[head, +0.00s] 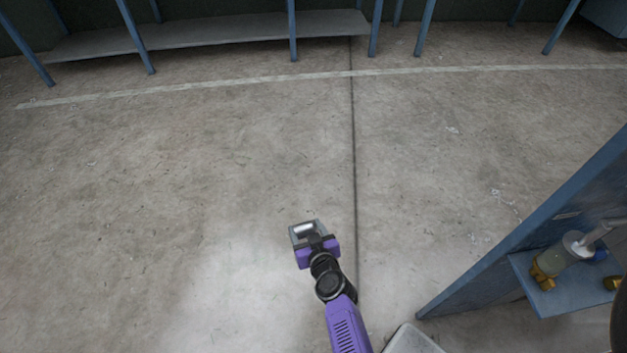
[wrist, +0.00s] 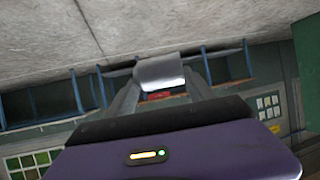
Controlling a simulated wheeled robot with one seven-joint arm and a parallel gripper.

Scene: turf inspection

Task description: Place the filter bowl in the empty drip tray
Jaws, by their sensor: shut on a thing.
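My gripper (head: 304,231) is out over the bare floor in the head view, with its jaws shut on a shiny silver-grey, rounded thing that looks like the filter bowl (wrist: 161,72). The wrist view shows it clamped between the two fingertips, clear of any surface. Its far side is hidden. I cannot make out a drip tray for certain in either view.
A blue panel (head: 530,225) stands at the right with a small blue shelf (head: 568,294) holding a clear cylinder (head: 553,262) and brass fittings (head: 541,278). A long grey bench (head: 210,32) with blue legs runs along the back. Open concrete floor lies between.

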